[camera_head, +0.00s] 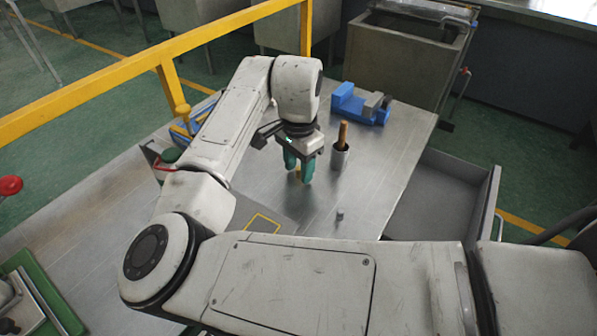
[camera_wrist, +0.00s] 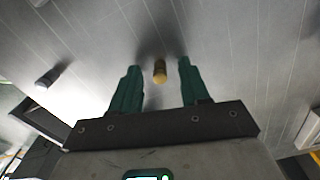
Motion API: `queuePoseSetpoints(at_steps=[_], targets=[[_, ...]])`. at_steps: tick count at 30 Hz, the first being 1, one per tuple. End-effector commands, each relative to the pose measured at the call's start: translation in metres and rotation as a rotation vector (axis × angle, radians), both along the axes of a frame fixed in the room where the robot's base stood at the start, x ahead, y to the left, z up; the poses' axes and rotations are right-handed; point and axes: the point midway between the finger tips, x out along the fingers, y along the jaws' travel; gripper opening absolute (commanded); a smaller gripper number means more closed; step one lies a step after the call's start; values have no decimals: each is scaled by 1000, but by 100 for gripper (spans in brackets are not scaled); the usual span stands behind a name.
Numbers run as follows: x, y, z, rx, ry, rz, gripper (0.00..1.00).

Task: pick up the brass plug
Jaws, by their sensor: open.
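The brass plug (camera_wrist: 160,71) is a small yellow cylinder on the metal table, between my two green fingertips in the wrist view. In the head view a sliver of the plug (camera_head: 298,173) shows between the fingers, mostly hidden by them. My gripper (camera_wrist: 156,68) is open and points down at the table, with a finger on each side of the plug and a gap to it on both sides. In the head view my gripper (camera_head: 299,178) is low over the middle of the table (camera_head: 330,222).
A metal cup (camera_head: 340,155) holding a wooden handle (camera_head: 343,133) stands close to the right of my gripper. A blue vise (camera_head: 358,105) stands farther back. An open drawer (camera_head: 440,195) is at right.

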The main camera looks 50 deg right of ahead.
Motion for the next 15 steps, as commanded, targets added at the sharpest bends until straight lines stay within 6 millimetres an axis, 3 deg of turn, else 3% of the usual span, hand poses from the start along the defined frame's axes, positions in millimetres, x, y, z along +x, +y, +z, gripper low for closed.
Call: queuePoseSetpoints(at_steps=[2,15], targets=[[0,0,0,0,0,0,46],[0,0,0,1,0,0,3]])
